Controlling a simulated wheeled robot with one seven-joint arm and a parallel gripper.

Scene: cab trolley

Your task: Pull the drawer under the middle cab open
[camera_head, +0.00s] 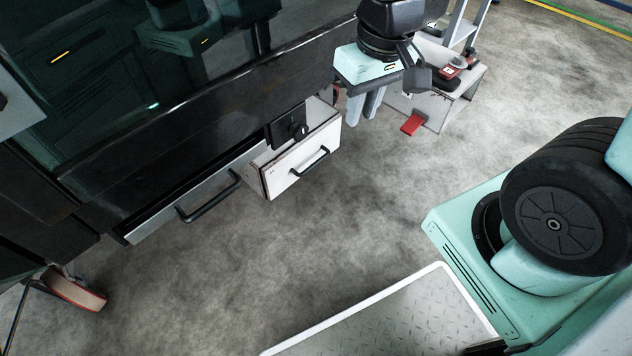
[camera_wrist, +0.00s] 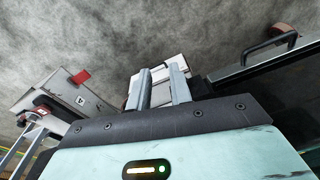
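Under the black trolley body, a white drawer (camera_head: 300,172) with a black bar handle (camera_head: 310,163) juts out in the head view. To its left is a wider grey drawer front (camera_head: 150,226) with a longer black handle (camera_head: 208,200). I cannot tell which one sits under the middle cab. My gripper (camera_head: 362,122) is to the right of the white drawer and apart from its handle, fingers down. In the wrist view its fingers (camera_wrist: 161,76) are spread with nothing held. The longer handle (camera_wrist: 270,46) shows at right.
A black knob panel (camera_head: 289,127) stands above the white drawer. A white box unit (camera_head: 438,105) with a red tab (camera_head: 412,124) stands at right. A caster wheel (camera_head: 75,290) is at lower left. Grey floor before the drawers is clear.

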